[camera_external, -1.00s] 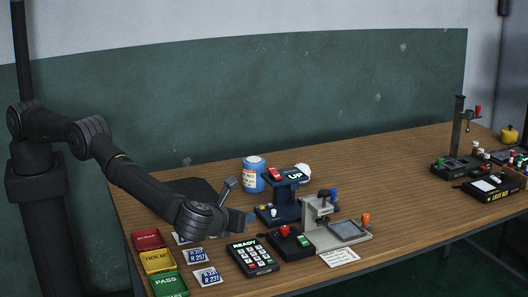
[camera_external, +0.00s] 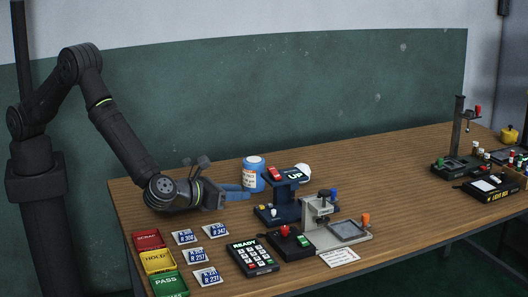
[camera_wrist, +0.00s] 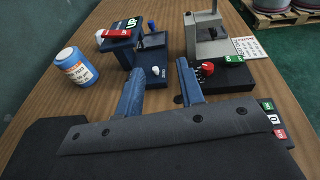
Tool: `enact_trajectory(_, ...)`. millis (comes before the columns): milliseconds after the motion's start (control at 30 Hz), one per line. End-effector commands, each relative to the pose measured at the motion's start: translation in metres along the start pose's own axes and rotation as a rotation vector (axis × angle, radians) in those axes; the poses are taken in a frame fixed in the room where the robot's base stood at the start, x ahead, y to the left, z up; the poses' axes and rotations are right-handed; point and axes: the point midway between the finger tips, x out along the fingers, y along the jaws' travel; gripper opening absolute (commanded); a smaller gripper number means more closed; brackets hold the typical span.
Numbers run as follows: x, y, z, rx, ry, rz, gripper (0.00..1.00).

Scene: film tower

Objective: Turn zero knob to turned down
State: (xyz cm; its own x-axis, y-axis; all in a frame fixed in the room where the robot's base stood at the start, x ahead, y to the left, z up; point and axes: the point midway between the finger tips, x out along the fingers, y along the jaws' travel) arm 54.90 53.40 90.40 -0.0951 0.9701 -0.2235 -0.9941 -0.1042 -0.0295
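A dark blue device (camera_external: 286,197) with an "UP" display and a red lever on top stands mid-table. In the wrist view the same device (camera_wrist: 122,45) has a small white knob (camera_wrist: 155,72) low on its base, and the knob also shows in the external view (camera_external: 274,212). Small lettering near this knob is too blurred to read, so I cannot confirm it is the zero knob. My gripper (camera_external: 240,192) is left of the device, low over the table. In the wrist view my gripper (camera_wrist: 158,68) has its blue fingers spread, with nothing between them.
A blue-and-white jar (camera_external: 254,175) stands close behind the gripper. A grey gauge stand (camera_external: 318,212), a black box with a red knob (camera_external: 290,241) and a keypad (camera_external: 252,256) lie to the right and front. Coloured trays (camera_external: 157,261) and labelled cards lie at front left.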

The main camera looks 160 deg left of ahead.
Motion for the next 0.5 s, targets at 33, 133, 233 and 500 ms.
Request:
enact_trajectory(33,-0.006,0.012,-0.002,0.018,0.021,-0.036,0.35)
enact_trajectory(133,-0.018,0.032,-0.012,0.048,0.069,-0.105,0.35)
enact_trajectory(233,-0.03,0.05,-0.023,0.072,0.116,-0.155,0.35)
enact_trajectory(500,-0.039,0.069,-0.035,0.095,0.172,-0.204,0.35)
